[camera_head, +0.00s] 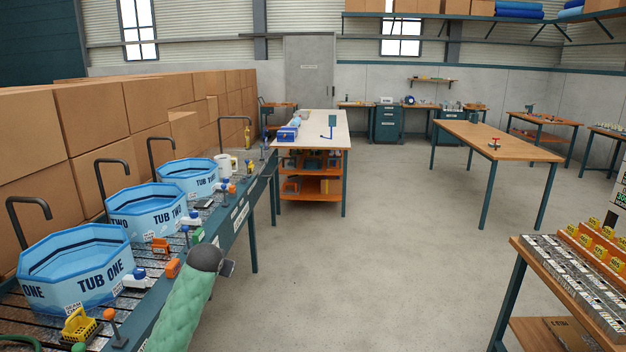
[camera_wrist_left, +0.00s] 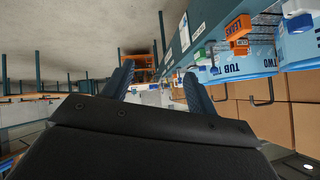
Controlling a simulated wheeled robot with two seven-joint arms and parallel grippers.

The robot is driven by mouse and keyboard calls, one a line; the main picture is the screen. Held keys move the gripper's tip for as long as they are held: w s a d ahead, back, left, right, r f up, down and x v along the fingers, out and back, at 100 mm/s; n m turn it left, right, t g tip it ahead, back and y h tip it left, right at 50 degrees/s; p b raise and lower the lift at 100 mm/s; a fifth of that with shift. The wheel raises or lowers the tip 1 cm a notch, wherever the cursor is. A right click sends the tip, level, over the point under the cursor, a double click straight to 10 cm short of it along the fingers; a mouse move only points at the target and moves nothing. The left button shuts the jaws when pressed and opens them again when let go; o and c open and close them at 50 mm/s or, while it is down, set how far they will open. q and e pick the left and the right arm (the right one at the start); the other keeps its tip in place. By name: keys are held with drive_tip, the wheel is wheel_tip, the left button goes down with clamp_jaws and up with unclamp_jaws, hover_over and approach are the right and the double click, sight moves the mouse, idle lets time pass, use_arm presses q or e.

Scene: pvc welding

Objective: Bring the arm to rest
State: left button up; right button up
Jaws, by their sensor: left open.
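My left arm comes in from the bottom in the head view, with a green padded sleeve and a dark wrist. Its gripper (camera_head: 228,268) is small and mostly hidden behind the wrist, just right of the tub bench's front edge. In the left wrist view my left gripper (camera_wrist_left: 158,90) shows two dark fingers spread apart with nothing between them. It is open and empty, apart from the bench and tubs. My right gripper is in neither view.
The bench holds blue tub one (camera_head: 78,262), tub two (camera_head: 148,212) and a third tub (camera_head: 187,178), with taps and small items along its front. Stacked cardboard boxes (camera_head: 100,115) stand behind. Open floor (camera_head: 370,260) lies to the right. A stocked table (camera_head: 518,262) stands at lower right.

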use_arm(q)
drive_tip(key=s+d+f+g+h, duration=0.15)
drive_tip(key=s+d+f, duration=0.25)
drive_tip(key=s+f, duration=0.9)
drive_tip(key=s+d+f+g, duration=0.2)
drive_tip(key=s+d+f, duration=0.2)
drive_tip(key=s+f, duration=0.9)
drive_tip(key=s+d+f+g+h, duration=0.15)
drive_tip(key=s+d+f, duration=0.25)
drive_tip(key=s+f, duration=0.9)
drive_tip(key=s+f+g, duration=0.1)
drive_tip(key=s+f, duration=0.1)
drive_tip(key=s, duration=0.8)
drive_tip(key=s+f+g, duration=0.2)
drive_tip(key=s, duration=0.7)
drive_tip(key=shift+s+d+f+n+g+y, duration=0.2)
drive_tip(key=shift+s+d+n+g+y, duration=0.1)
drive_tip(key=shift+s, duration=0.05)
